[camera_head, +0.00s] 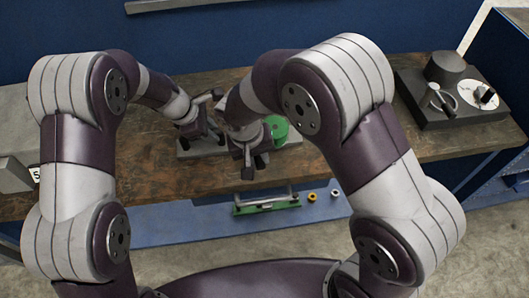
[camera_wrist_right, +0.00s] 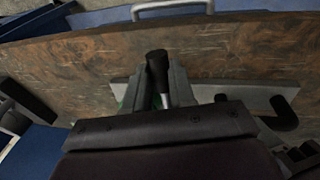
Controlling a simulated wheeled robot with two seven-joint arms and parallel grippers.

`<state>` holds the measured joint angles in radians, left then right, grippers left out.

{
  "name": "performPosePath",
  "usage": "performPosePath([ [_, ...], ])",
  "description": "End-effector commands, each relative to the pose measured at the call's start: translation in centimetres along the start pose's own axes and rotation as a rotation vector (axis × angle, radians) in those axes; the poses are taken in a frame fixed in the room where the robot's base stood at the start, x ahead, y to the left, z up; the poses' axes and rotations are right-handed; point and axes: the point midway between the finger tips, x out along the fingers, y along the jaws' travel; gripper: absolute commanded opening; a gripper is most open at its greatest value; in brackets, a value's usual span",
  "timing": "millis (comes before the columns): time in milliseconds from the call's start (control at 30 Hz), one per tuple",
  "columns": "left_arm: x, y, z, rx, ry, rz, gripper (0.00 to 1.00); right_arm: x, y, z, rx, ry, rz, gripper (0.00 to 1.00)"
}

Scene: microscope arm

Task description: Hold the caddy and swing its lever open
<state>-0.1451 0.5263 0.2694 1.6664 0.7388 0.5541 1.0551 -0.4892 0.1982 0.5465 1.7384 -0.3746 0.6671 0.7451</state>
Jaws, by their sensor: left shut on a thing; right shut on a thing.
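The caddy has a grey base slab (camera_head: 190,152) on the wooden bench, with a green round body (camera_head: 278,128) on its right part. In the right wrist view, its slab (camera_wrist_right: 215,92) carries a black bar handle (camera_wrist_right: 286,114) at one end. The lever shows there as a black knob (camera_wrist_right: 157,68) on a silver rod. My right gripper (camera_head: 252,160) is shut on the lever, with a finger on each side of the knob. My left gripper (camera_head: 210,132) is shut at the slab's left end, seemingly on the handle; its fingertips are partly hidden. The lever's angle is hard to tell.
A dark grey block with a white disc (camera_head: 479,96) stands at the far right. A green tray with a metal bar (camera_head: 266,206) and small rings (camera_head: 312,197) lie on the blue ledge at the front.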

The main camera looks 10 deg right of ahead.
Motion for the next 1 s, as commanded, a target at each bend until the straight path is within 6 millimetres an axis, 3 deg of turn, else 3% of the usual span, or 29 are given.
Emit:
performPosePath([
  [700,0.00,-0.12,0.13,0.001,-0.002,-0.005,0.00,-0.32,-0.83,-0.29,0.072,-0.006,-0.007,0.00],
  [733,0.00,-0.12,0.13,0.001,-0.003,-0.005,0.00,-0.32,-0.84,-0.30,0.072,-0.006,-0.007,0.31],
  [800,-0.01,-0.09,0.12,0.001,-0.002,-0.004,0.00,-0.31,-0.83,-0.28,0.072,-0.007,-0.006,0.50],
  [1000,-0.06,0.00,0.09,0.001,-0.002,-0.001,0.00,-0.24,-0.77,-0.17,0.071,-0.010,-0.004,0.50],
])
